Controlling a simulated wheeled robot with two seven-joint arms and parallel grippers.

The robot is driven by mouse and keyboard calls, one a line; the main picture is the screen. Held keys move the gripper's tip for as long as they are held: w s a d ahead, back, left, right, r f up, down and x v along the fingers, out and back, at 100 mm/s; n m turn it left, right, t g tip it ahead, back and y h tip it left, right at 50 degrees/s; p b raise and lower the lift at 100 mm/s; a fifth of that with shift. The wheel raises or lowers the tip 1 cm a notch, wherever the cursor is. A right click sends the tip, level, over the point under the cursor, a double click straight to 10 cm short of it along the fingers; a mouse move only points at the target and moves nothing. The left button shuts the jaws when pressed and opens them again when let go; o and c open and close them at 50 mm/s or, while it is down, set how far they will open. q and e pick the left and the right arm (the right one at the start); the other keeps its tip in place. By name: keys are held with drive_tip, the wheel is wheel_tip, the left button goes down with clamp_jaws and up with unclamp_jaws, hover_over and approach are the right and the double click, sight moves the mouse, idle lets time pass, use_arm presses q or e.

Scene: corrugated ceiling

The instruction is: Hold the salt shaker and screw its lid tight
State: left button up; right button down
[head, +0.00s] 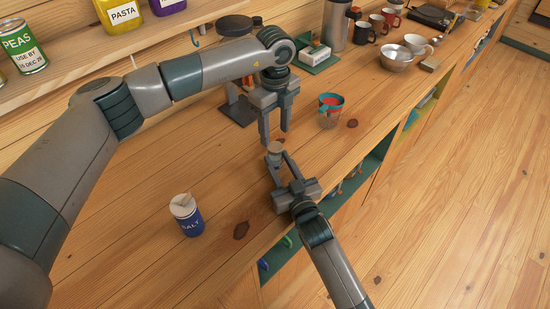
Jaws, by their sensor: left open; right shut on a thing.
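A small salt shaker (273,159) with a round grey-beige lid (274,147) is held upright between the fingertips of my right gripper (275,166), near the counter's front edge. The fingers hide much of its body, and I cannot tell how tightly the lid sits. My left gripper (275,137) points down just above the lid. Its two fingers are apart and nothing is between them.
A blue canister labelled SALT (188,220) stands on the wooden counter (130,235) at left. A red and teal cup (330,108) is right of my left gripper. A metal bowl (396,59) and mugs stand farther back. Open shelves lie below the front edge.

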sight(275, 147)
use_arm(q)
drive_tip(key=shift+f, duration=2.4)
drive_tip(key=c, duration=1.1)
